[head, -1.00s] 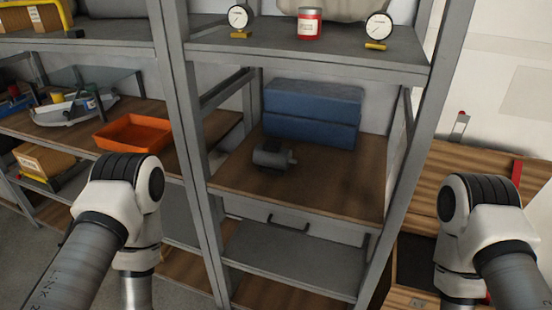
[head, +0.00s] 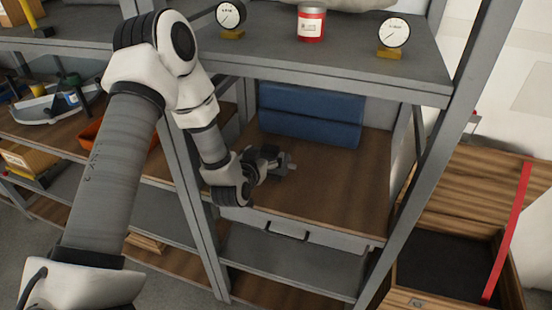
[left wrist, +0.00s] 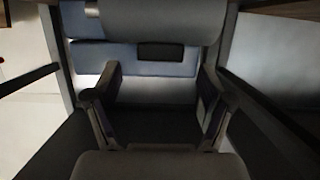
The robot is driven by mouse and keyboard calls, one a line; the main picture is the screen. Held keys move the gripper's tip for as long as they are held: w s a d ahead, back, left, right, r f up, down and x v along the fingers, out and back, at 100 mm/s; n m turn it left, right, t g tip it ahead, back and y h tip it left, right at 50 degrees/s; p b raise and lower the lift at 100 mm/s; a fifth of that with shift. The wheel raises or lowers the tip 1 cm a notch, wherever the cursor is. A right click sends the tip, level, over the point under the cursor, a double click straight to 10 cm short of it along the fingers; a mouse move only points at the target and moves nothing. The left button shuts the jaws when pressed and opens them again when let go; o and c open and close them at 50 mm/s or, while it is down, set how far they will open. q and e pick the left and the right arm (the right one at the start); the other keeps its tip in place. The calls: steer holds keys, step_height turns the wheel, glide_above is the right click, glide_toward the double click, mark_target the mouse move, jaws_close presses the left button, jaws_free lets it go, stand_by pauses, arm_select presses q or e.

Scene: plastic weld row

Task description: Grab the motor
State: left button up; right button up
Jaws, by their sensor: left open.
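The motor (head: 283,168), a small dark grey body with a shaft end, rests on the brown wooden shelf, partly hidden by my gripper in the head view. My left gripper (head: 268,163) reaches in from the left and is right at the motor. In the left wrist view, its two fingers (left wrist: 160,92) are spread apart. A grey rounded body that looks like the motor (left wrist: 160,20) spans the top of that view, just beyond the fingertips. I cannot tell whether they touch it. My right gripper is in no current view.
Blue boxes (head: 310,116) stand behind the motor. The upper shelf (head: 330,68) hangs above, holding gauges and a red can (head: 311,24). The wooden shelf's right part (head: 345,195) is clear. An orange tray (head: 90,135) lies on the left shelf.

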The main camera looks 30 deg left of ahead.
mark_target(268, 151)
arm_select(q)
steer(key=x, duration=0.3)
steer(key=shift+f, duration=0.15)
steer(key=shift+s, duration=0.1)
steer(key=shift+c, duration=1)
jaws_close()
